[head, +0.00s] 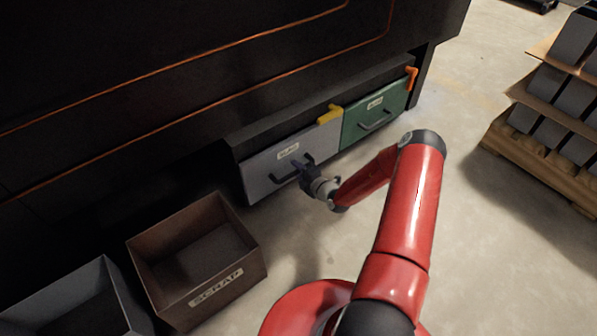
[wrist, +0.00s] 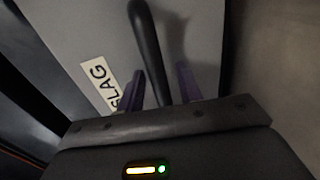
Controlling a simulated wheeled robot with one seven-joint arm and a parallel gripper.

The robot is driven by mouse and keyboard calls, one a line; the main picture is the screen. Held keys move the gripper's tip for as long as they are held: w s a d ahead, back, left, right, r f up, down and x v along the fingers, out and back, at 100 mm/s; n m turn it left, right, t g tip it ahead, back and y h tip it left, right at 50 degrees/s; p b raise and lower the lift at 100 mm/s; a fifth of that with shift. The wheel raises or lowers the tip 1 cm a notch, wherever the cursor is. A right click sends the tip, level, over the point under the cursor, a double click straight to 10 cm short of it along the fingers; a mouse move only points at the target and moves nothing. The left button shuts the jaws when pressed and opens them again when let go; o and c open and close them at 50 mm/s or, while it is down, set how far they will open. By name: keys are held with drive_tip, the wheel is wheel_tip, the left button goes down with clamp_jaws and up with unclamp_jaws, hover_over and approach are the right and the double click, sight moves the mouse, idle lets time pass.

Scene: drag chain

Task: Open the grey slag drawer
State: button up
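The grey slag drawer (head: 262,175) is low in the dark machine, its front about in line with the green drawer beside it. Its label reads SLAG and also shows in the wrist view (wrist: 98,82). My gripper (head: 304,168) is at the drawer's dark bar handle (head: 285,178). In the wrist view the handle (wrist: 147,40) runs between the two purple fingers of my gripper (wrist: 160,88). The fingers stand apart, with a gap visible on the right of the handle. A yellow latch (head: 330,114) sits at the drawer's upper right corner.
The green drawer (head: 362,132) with an orange latch (head: 411,76) is on the right. A brown SCRAP box (head: 238,262) and a grey bin (head: 118,290) stand on the floor at lower left. A loaded pallet (head: 540,155) is at right. Floor between pallet and drawers is clear.

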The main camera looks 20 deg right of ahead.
clamp_jaws()
idle(0.3)
drive_tip(key=f+p+v, duration=0.2)
drive_tip(key=f+v, duration=0.1)
drive_tip(key=v, duration=1.2)
drive_tip(key=s+f+p+v, duration=0.1)
drive_tip(key=f+p+v, duration=0.2)
drive_tip(key=v, duration=1.3)
drive_tip(key=shift+s+d+f, duration=0.25)
drive_tip(key=shift+s+d, duration=0.15)
drive_tip(key=shift+s, duration=0.05)
unclamp_jaws()
